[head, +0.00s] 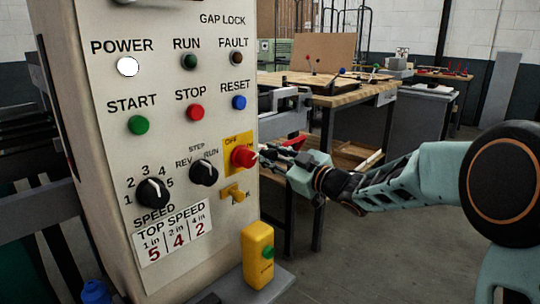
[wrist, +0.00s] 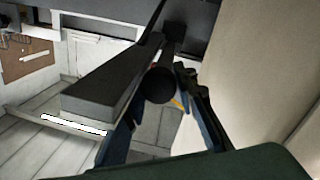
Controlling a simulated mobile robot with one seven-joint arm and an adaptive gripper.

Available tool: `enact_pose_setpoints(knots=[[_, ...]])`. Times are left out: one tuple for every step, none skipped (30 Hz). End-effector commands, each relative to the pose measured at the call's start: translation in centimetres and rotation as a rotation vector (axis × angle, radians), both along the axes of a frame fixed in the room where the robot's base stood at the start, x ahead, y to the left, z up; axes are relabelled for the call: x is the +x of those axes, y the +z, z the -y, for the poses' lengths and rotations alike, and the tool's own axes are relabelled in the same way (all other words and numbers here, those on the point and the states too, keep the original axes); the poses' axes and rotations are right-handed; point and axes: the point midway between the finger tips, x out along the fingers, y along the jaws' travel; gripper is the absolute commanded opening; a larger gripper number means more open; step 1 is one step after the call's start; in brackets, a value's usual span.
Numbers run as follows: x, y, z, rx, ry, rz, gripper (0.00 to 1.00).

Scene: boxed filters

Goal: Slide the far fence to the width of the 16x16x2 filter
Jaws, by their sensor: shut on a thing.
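In the head view my gripper (head: 268,150) is at the right edge of the control panel, beside the red OFF knob (head: 243,157) in the picture. What it holds is too small to make out there. In the wrist view the fingers (wrist: 155,100) close around a dark round knob (wrist: 160,85). A long dark grey bar (wrist: 105,90) runs beside the knob; I cannot tell whether it is the far fence. No 16x16x2 filter can be made out in either view.
A wooden workbench (head: 340,92) stands behind my arm. In the wrist view a pale surface (wrist: 245,60) is close on the right.

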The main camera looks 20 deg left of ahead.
Motion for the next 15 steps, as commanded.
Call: enact_pose_setpoints(knots=[[0.02,0.02,0.03,0.000,-0.001,0.000,0.00],[0.02,0.02,0.03,0.000,-0.001,0.000,0.00],[0.02,0.02,0.03,0.000,-0.001,0.000,0.00],[0.02,0.02,0.03,0.000,-0.001,0.000,0.00],[0.03,0.02,0.04,0.000,-0.001,0.000,0.00],[0.03,0.05,0.08,0.000,-0.001,0.000,0.00],[0.01,0.11,0.15,0.000,-0.001,0.000,0.00],[-0.02,0.16,0.25,0.000,-0.001,0.000,0.00],[-0.06,0.20,0.40,-0.001,-0.002,-0.001,0.00],[-0.10,0.19,0.49,-0.001,-0.002,-0.001,0.00],[-0.14,0.13,0.54,-0.001,-0.002,-0.001,0.00],[-0.17,0.03,0.52,-0.001,0.000,0.000,0.00],[-0.17,-0.01,0.51,-0.001,-0.001,0.001,0.00],[-0.16,-0.01,0.51,-0.001,-0.001,0.001,0.00],[-0.15,-0.01,0.51,-0.001,-0.001,0.001,0.00]])
